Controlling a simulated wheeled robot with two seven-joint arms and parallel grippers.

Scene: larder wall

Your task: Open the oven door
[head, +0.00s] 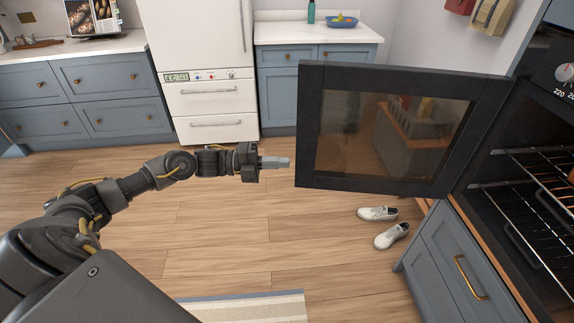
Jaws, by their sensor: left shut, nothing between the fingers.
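The oven door (312,130) is black with a glass window and stands swung wide open, hinged at its right side. The oven (530,185) at the right shows its dark cavity with wire racks (540,165). My left gripper (288,162) is shut and empty. In the picture it points right, just left of the door's free edge, with a small gap between them. My right gripper is not in view.
A blue drawer cabinet (440,262) stands below the oven. White shoes (378,213) lie on the wooden floor under the door. A striped rug (250,308) lies at the front. A white fridge (205,110) and blue cabinets (110,98) line the back. The middle floor is clear.

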